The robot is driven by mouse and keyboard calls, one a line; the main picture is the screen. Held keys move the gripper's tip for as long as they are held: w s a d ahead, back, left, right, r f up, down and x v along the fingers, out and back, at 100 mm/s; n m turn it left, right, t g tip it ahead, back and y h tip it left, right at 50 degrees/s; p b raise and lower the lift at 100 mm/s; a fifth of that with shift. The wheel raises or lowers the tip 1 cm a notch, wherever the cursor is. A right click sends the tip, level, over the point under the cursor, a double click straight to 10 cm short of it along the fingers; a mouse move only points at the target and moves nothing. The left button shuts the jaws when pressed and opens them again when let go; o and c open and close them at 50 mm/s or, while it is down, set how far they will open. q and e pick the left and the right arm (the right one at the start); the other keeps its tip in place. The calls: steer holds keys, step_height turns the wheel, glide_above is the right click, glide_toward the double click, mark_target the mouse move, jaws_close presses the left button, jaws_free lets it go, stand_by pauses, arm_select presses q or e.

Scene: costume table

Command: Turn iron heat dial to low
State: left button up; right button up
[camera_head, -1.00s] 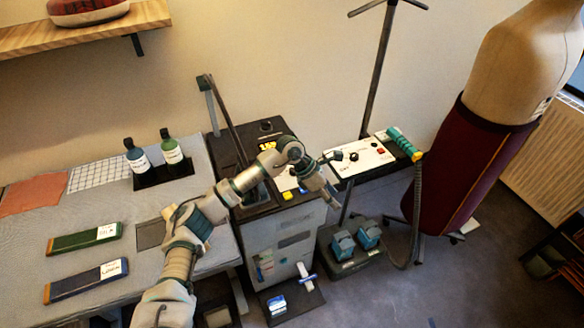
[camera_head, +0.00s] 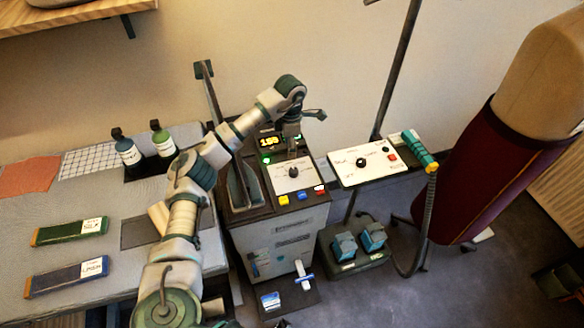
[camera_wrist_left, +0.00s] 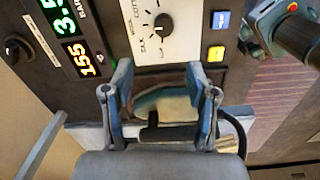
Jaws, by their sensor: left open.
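The iron station (camera_head: 278,245) stands beside the ironing board, with a white dial plate on its top. The black heat dial (camera_head: 293,172) sits in the middle of this plate. In the left wrist view the dial (camera_wrist_left: 163,20) is near the top centre, with lettering around it that is hard to read. My left gripper (camera_head: 292,137) hangs over the rear of the station, behind the dial in the head view. In the wrist view my left gripper (camera_wrist_left: 158,72) is open and empty, its fingertips apart from the dial. My right gripper is not in view.
Lit displays (camera_wrist_left: 84,58) read 155 and about 3.5. The iron (camera_head: 243,185) lies left of the dial. A steamer panel (camera_head: 345,170) with its own knob stands at right.

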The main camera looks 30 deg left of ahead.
mark_target(294, 170)
arm_select(q)
steer(key=f, duration=0.2)
steer(key=d+f, duration=0.1)
steer(key=f, duration=0.2)
steer(key=d+f, duration=0.1)
steer(key=f, duration=0.2)
steer(key=shift+w+f, duration=0.1)
steer(key=shift+w, duration=0.2)
steer(key=f, duration=0.3)
steer(key=shift+a+f+b, duration=0.1)
steer(key=shift+a+b, duration=0.2)
steer(key=shift+b, duration=0.05)
steer(key=shift+a+f, duration=0.45)
steer(key=shift+d+r, duration=0.1)
steer(key=shift+d, duration=0.15)
steer(key=shift+c, duration=1.3)
steer(key=shift+d, duration=0.2)
steer(key=c, duration=0.4)
steer(key=shift+d, duration=0.1)
jaws_close()
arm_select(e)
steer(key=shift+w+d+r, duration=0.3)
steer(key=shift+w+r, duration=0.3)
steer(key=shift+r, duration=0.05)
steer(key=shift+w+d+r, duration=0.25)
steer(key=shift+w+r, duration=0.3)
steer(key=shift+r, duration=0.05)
